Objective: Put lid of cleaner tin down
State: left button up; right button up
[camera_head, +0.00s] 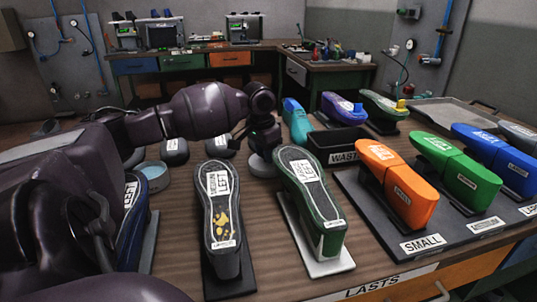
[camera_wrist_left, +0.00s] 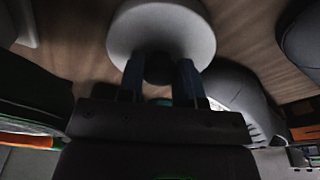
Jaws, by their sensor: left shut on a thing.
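The lid (camera_head: 262,165) is a pale grey round disc with a dark knob. It is at or just above the table top, behind the two upturned shoes; I cannot tell whether it touches the wood. My left gripper (camera_head: 263,146) points down over it, shut on its knob. In the left wrist view the lid (camera_wrist_left: 160,22) shows as a round disc, with its knob between the fingertips of my left gripper (camera_wrist_left: 160,72). The cleaner tin (camera_head: 154,176) stands open on the table to the left, showing light blue inside. My right gripper is not in view.
An upturned grey shoe (camera_head: 219,214) and green shoe (camera_head: 312,203) stand on stands in front of the lid. A black waste bin (camera_head: 341,144) is to its right. Orange, green and blue lasts fill the rack (camera_head: 390,235). Dark shoe parts (camera_head: 175,150) lie left of the lid.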

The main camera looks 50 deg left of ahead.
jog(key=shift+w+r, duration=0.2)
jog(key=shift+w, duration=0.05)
pick_arm(q)
jog(key=o, duration=0.5)
jog(key=shift+f, duration=0.15)
jog(key=shift+o, duration=1.2)
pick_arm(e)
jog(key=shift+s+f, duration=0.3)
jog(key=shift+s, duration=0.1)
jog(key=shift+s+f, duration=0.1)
